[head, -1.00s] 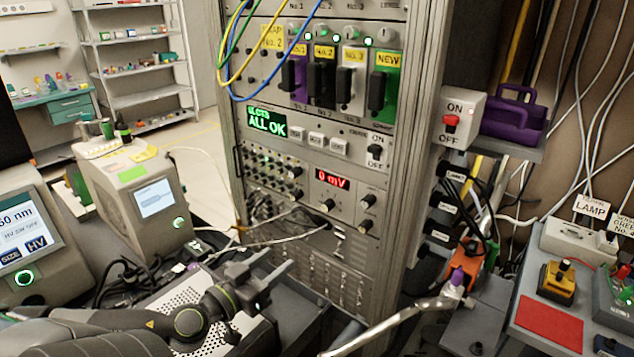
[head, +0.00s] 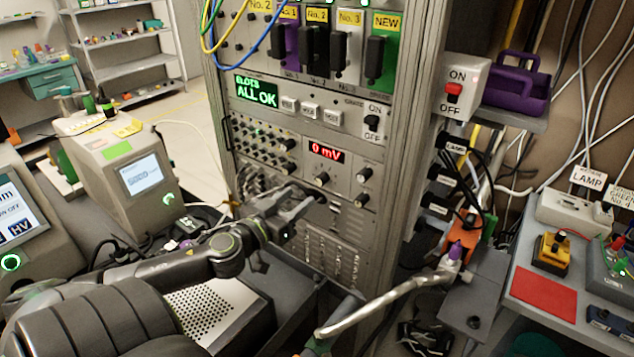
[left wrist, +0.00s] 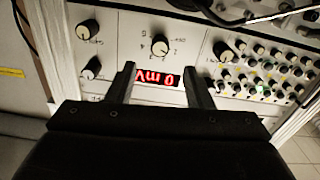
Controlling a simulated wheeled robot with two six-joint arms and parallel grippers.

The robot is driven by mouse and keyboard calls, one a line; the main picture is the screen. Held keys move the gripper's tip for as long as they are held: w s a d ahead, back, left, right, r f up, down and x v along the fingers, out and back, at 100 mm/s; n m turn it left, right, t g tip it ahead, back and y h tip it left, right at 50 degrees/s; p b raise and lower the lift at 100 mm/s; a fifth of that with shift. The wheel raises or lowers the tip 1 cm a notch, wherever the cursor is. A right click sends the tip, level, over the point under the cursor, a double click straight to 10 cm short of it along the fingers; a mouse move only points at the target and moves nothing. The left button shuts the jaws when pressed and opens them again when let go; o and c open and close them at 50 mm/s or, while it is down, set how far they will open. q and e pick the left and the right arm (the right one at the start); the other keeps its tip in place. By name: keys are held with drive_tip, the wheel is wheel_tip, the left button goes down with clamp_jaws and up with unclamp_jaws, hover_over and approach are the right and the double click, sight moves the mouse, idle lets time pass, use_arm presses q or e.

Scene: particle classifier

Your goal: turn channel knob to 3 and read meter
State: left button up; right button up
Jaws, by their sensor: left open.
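The meter (head: 326,152) on the rack panel is lit red and reads 0 mV. It shows upside down in the left wrist view (left wrist: 158,78). Just below it in the head view is a black knob (head: 321,178); the left wrist view shows this knob (left wrist: 159,46) with a ring of numbers, the channel knob by its look. Its exact setting is too small to read surely. My left gripper (head: 299,207) is open and empty, in front of the panel a little below and left of the knob. In the wrist view its fingertips (left wrist: 158,70) flank the meter, apart from the knob.
Other knobs (head: 363,174) sit right of the meter, with a dense knob block (head: 262,145) at left. Cables hang below the panel. A green screen (head: 257,91) above reads ALL OK. A red-switch box (head: 457,90) juts out at the rack's right.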

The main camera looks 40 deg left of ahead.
sight(318, 182)
use_arm(q)
drive_tip(key=w, duration=0.2)
drive_tip(key=w+p, duration=0.1)
drive_tip(key=w, duration=0.2)
drive_tip(key=w+p, duration=0.1)
drive_tip(key=w, duration=0.1)
drive_tip(key=shift+w+a+r, duration=0.1)
drive_tip(key=shift+w+a, duration=0.1)
drive_tip(key=shift+a, duration=0.2)
drive_tip(key=shift+w, duration=0.55)
use_arm(e)
drive_tip(key=shift+s+d+r, duration=0.3)
drive_tip(key=shift+r, duration=0.4)
drive_tip(key=shift+s+d+r, duration=0.25)
drive_tip(key=shift+r, duration=0.4)
use_arm(q)
drive_tip(key=c, duration=1)
use_arm(e)
drive_tip(key=shift+w+a, duration=0.1)
